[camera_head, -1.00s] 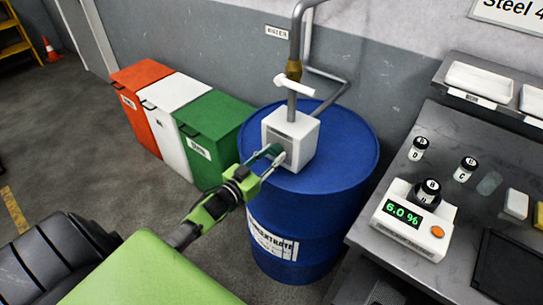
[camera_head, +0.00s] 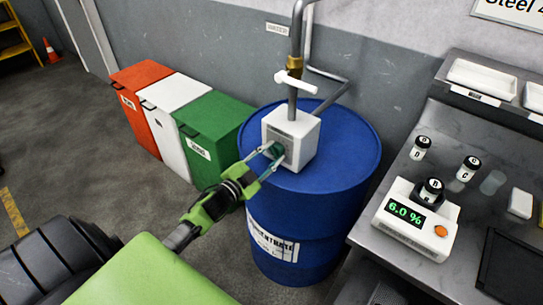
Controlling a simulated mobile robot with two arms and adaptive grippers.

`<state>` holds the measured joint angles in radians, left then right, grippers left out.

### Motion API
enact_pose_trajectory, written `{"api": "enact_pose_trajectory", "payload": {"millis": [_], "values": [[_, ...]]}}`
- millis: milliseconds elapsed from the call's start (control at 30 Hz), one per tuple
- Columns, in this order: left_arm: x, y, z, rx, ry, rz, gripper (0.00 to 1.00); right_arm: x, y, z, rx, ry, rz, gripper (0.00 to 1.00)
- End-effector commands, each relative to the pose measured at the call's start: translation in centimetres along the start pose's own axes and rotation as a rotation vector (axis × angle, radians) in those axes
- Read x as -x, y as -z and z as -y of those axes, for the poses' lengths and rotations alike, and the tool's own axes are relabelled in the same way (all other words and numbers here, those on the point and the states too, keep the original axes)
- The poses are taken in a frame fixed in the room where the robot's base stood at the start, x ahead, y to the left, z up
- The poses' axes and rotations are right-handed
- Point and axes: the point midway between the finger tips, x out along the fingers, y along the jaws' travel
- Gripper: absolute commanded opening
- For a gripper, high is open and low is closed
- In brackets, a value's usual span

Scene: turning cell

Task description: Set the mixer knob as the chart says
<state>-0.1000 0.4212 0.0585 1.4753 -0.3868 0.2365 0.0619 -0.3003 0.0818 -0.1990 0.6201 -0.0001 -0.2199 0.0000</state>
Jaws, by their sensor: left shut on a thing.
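The mixer is a white box (camera_head: 297,137) on top of the blue concentrate drum (camera_head: 345,150), under a vertical pipe. Its small dark knob (camera_head: 277,150) is on the face toward me, partly hidden by fingers. My left gripper (camera_head: 273,156), on a green arm, is shut on the knob. The knob's marks and setting cannot be read. A chart (camera_head: 510,12) on the wall at the top right is cut off; only "Steel 4" shows. My right gripper is not in view.
A white meter (camera_head: 415,220) reading 6.0 % holds a bottle marked B (camera_head: 431,191) on the bench at right. Other small bottles (camera_head: 420,147) stand behind it. Red, white and green bins (camera_head: 212,135) stand left of the drum. A white-handled valve (camera_head: 296,82) is above the mixer.

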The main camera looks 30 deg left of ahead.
Motion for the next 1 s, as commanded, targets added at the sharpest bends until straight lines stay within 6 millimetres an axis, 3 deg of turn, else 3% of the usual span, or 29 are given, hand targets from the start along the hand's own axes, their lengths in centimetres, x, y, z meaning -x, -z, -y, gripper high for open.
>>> {"api": "enact_pose_trajectory", "payload": {"millis": [300, 800, 833, 900, 1000], "values": [[0.04, -0.1, -0.09, -0.113, -0.002, 0.002, 0.09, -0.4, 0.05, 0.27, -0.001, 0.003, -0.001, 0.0], [0.04, -0.1, -0.08, -0.132, -0.002, 0.002, 0.09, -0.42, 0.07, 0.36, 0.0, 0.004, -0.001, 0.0], [0.04, -0.1, -0.08, -0.132, -0.002, 0.002, 0.33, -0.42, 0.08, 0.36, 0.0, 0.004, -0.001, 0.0], [0.04, -0.1, -0.07, -0.132, -0.002, 0.002, 0.47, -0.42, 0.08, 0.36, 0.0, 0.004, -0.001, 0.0], [0.03, -0.07, -0.05, -0.131, -0.002, 0.002, 0.47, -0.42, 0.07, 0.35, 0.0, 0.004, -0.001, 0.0]]}}
